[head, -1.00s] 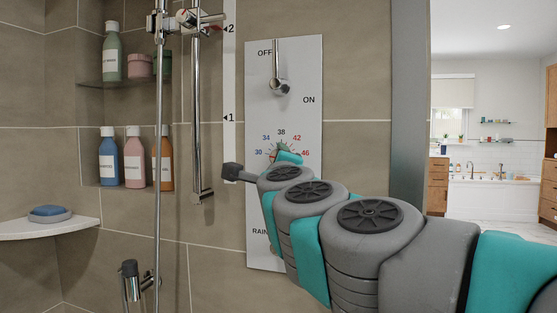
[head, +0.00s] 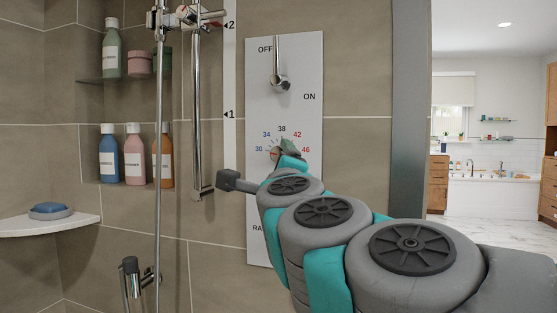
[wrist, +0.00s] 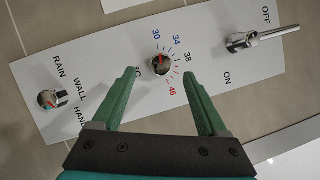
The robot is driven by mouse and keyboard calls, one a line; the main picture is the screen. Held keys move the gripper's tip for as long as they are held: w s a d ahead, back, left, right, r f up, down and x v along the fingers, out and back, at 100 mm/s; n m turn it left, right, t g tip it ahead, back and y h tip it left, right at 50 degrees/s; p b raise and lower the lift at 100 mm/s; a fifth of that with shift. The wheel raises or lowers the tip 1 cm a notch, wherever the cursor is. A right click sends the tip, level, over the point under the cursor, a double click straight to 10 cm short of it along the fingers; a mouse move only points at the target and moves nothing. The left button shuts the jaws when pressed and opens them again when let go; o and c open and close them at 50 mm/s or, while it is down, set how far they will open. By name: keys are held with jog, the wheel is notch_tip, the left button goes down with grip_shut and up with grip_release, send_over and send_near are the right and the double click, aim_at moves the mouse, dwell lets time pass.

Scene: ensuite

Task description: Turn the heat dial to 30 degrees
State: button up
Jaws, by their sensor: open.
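The heat dial (wrist: 159,65) is a small round metal knob on a white panel (wrist: 215,80), ringed by numbers from 30 to 46. A red mark shows on its face, on the side toward the 30 and 34; its exact reading is too small to tell. In the head view the dial (head: 275,155) is partly hidden by my gripper (head: 288,155). In the wrist view my gripper (wrist: 162,76) is open, its green fingers on either side of the dial and the dial near the line of the fingertips. I cannot tell whether they touch it.
An ON/OFF lever (head: 279,75) stands above the dial, and a RAIN/WALL/HAND selector (wrist: 50,100) lies below. A vertical shower rail (head: 196,110) is left of the panel. Shelves hold several bottles (head: 110,155); a corner shelf (head: 40,224) holds soap.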

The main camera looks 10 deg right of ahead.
jog(key=shift+v, duration=1.35)
